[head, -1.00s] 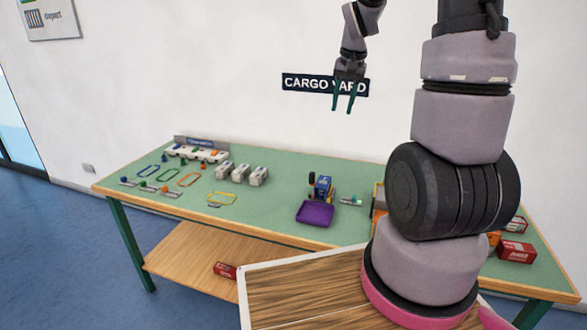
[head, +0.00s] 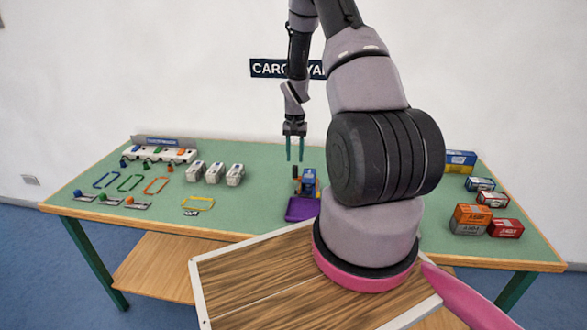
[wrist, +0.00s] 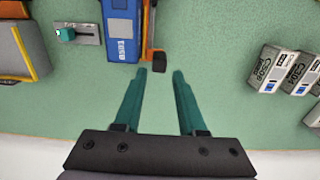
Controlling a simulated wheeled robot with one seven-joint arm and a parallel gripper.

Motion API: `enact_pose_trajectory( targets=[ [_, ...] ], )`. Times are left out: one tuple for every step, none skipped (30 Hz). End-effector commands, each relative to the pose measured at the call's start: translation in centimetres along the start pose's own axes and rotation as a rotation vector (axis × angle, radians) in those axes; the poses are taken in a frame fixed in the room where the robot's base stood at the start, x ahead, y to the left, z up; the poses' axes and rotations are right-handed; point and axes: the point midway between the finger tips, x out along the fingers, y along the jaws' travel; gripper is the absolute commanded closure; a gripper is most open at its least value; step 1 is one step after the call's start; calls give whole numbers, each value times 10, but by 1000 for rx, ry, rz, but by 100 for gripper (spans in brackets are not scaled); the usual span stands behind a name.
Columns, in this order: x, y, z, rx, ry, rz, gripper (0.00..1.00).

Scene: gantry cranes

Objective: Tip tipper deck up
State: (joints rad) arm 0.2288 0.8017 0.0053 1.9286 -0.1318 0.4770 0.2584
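My gripper (head: 295,158) is open and empty, pointing down over the table near the blue machine (head: 308,182). In the wrist view, its two teal fingers (wrist: 159,72) are well apart, with green table between them. The blue machine (wrist: 122,25) is just beyond the left finger. Left of it is a grey plate with a lever that has a teal knob (wrist: 66,34). At the left edge, a grey panel with yellow-orange edging (wrist: 15,55) shows partly; it may be the tipper deck, and it looks flat. In the head view, my arm hides that area.
A purple tray (head: 302,208) lies in front of the blue machine. White containers (head: 214,173) stand to its left, with coloured frames (head: 130,182) and small levers (head: 108,200) farther left.

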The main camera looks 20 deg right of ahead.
Motion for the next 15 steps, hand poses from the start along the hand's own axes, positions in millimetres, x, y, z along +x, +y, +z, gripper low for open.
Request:
enact_pose_trajectory(
  targets=[
    [11, 0, 1, -1, -3, 1, 60],
    [17, 0, 0, -1, -3, 1, 60],
    [24, 0, 0, -1, -2, 1, 60],
    [29, 0, 1, -1, -2, 1, 60],
    [33, 0, 1, -1, -2, 0, 60],
    [39, 0, 1, 0, -2, 0, 60],
    [42, 0, 0, -1, -2, 0, 60],
    [46, 0, 0, -1, -1, 0, 60],
    [49, 0, 0, -1, -1, 0, 60],
    [52, 0, 0, -1, -1, 0, 60],
    [53, 0, 0, -1, -1, 0, 60],
    [55, 0, 0, -1, 0, 0, 60],
    [56, 0, 0, -1, 0, -1, 60],
    [57, 0, 0, -1, 1, -1, 60],
    [57, 0, 0, -1, 1, -1, 60]
  ],
)
